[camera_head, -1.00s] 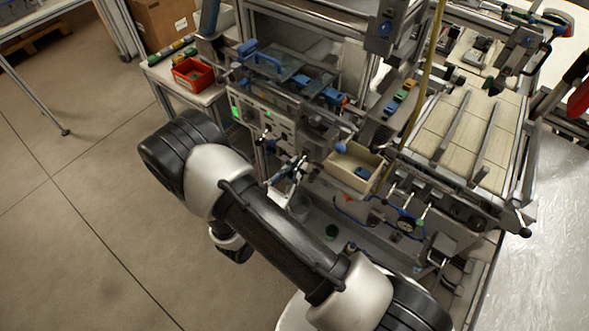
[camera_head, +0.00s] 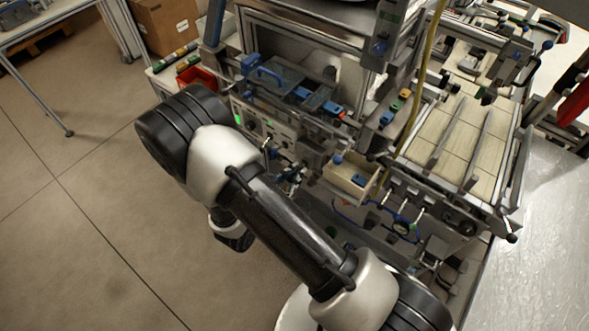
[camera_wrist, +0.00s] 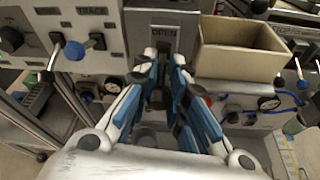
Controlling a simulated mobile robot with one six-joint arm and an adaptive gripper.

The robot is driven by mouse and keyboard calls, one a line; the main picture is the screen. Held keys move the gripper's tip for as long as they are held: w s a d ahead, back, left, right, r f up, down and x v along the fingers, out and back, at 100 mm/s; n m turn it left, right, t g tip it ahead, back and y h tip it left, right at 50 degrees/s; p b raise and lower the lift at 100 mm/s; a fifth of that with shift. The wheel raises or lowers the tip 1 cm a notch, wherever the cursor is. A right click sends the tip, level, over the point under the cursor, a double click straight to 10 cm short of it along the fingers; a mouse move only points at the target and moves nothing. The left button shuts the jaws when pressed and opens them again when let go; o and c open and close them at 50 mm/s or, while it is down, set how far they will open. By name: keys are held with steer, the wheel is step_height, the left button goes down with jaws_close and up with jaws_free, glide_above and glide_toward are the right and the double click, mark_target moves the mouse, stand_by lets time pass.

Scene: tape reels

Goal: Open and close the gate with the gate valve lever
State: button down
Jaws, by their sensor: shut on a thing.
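In the wrist view, a grey panel with the word OPEN (camera_wrist: 165,30) and a dark upright slot lies straight ahead of my gripper (camera_wrist: 165,62). The blue and white fingers are drawn together at the slot and shut on the gate valve lever. The lever is mostly hidden between the fingertips, so its exact angle cannot be told. In the head view, my gripper (camera_head: 289,178) is small and partly hidden beside my arm, at the front of the machine.
A beige open box (camera_wrist: 240,50) sits close on the right of my gripper. Knobs with blue (camera_wrist: 75,50) and black tips stick out on the left. Gauges and blue hoses (camera_wrist: 285,97) lie at the lower right. A red bin (camera_head: 196,78) stands at the back left.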

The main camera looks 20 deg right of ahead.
steer(key=shift+d+r+g+y+p, duration=0.1)
steer(key=shift+r+g+y+p, duration=0.6)
steer(key=shift+r+y+p, duration=0.3)
steer(key=shift+w+r+g+y+p, duration=0.15)
steer(key=shift+g+y+p, duration=0.45)
steer(key=shift+y+p, duration=0.15)
steer(key=c, duration=1.5)
jaws_free()
steer(key=v, duration=1.2)
